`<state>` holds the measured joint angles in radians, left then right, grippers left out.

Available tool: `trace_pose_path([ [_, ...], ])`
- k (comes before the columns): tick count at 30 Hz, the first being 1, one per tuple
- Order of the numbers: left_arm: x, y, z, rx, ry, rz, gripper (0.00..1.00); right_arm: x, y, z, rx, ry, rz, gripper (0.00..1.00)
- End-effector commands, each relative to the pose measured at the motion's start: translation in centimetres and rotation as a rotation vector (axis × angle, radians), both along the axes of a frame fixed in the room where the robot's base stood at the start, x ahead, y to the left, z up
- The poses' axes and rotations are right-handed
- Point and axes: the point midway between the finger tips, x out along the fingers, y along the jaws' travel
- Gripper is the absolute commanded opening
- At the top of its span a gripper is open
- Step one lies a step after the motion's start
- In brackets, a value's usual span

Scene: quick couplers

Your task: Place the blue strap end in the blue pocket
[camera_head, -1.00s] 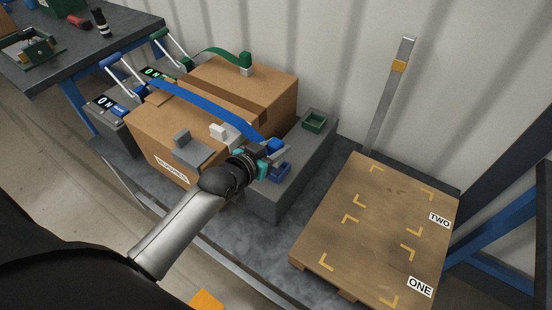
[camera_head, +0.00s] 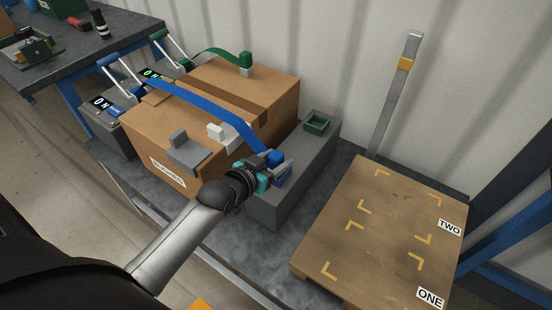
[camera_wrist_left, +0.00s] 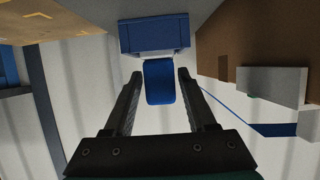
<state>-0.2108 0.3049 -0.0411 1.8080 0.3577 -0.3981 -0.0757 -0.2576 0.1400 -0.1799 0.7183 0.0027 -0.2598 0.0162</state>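The blue strap (camera_head: 205,100) runs over the cardboard box to its blue strap end (camera_head: 276,157). The blue pocket (camera_head: 282,180) is on the grey block, just below the strap end. My left gripper (camera_head: 268,166) is at the strap end. In the left wrist view the strap end (camera_wrist_left: 160,82) lies between the two fingers, with a narrow gap on each side, so the fingers look open around it. The blue pocket (camera_wrist_left: 155,36) is just beyond it. Their edges meet in the picture; I cannot tell how deep the strap end sits. My right gripper is not in view.
The cardboard box (camera_head: 150,130) stands left of the grey block (camera_head: 262,213). A green pocket (camera_head: 316,122) is at the block's far end. The green strap end (camera_head: 246,60) is on the box. A wooden pallet (camera_head: 385,230) lies to the right.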

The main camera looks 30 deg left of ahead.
Motion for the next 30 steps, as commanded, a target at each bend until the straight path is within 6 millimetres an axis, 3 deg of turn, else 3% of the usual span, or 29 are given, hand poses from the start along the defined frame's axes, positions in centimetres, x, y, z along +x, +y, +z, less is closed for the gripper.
trace_pose_path([
  [3,0.0,0.0,0.0,0.000,0.000,0.000,0.70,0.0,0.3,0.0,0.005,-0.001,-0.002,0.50],
  [13,0.0,0.0,0.5,0.000,-0.001,0.000,0.70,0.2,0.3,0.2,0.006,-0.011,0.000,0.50],
  [16,-1.0,0.2,0.8,0.001,0.003,0.000,0.70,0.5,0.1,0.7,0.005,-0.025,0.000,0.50],
  [19,-2.3,0.3,1.4,0.002,0.003,-0.001,0.70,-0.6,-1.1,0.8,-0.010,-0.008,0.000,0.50],
  [30,-6.3,0.9,3.1,0.001,0.001,-0.001,0.70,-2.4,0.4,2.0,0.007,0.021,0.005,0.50],
])
